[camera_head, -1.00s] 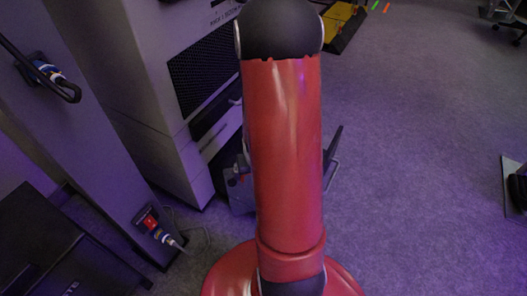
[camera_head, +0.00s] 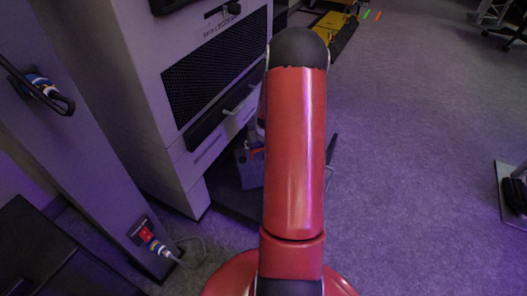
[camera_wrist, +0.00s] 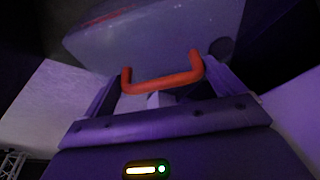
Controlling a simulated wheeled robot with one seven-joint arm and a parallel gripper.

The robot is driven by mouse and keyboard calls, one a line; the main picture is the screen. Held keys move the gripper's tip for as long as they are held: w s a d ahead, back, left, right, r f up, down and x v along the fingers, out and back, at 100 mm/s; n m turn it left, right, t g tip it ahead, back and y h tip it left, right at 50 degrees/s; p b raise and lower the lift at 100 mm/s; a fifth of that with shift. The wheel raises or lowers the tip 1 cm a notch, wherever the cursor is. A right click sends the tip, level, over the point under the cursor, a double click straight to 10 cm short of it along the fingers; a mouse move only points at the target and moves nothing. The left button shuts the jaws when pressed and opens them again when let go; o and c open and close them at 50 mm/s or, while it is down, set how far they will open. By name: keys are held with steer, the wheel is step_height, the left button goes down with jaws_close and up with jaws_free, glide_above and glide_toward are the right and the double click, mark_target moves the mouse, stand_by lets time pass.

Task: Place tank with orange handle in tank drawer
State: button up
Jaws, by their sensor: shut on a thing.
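The grey tank (camera_head: 249,172) is partly visible left of my red arm in the head view, low beside the cabinet. Its orange handle (camera_head: 257,153) shows at its top. In the wrist view the tank's grey body (camera_wrist: 150,38) fills the upper middle, and the orange handle (camera_wrist: 162,82) crosses between the fingers. My gripper (camera_wrist: 160,98) is shut on that handle. In the head view the gripper is mostly hidden behind my arm. A dark flat surface (camera_head: 236,202) lies below the tank; I cannot tell whether the tank touches it or whether it is the tank drawer.
A tall grey cabinet (camera_head: 150,100) with a mesh panel and a pull handle stands at left. A dark upright part (camera_head: 331,150) shows right of my arm. A post with a red switch (camera_head: 145,234) and cable is at near left. Open carpet (camera_head: 420,150) lies to the right.

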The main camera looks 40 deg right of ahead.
steer(key=shift+f, duration=0.4)
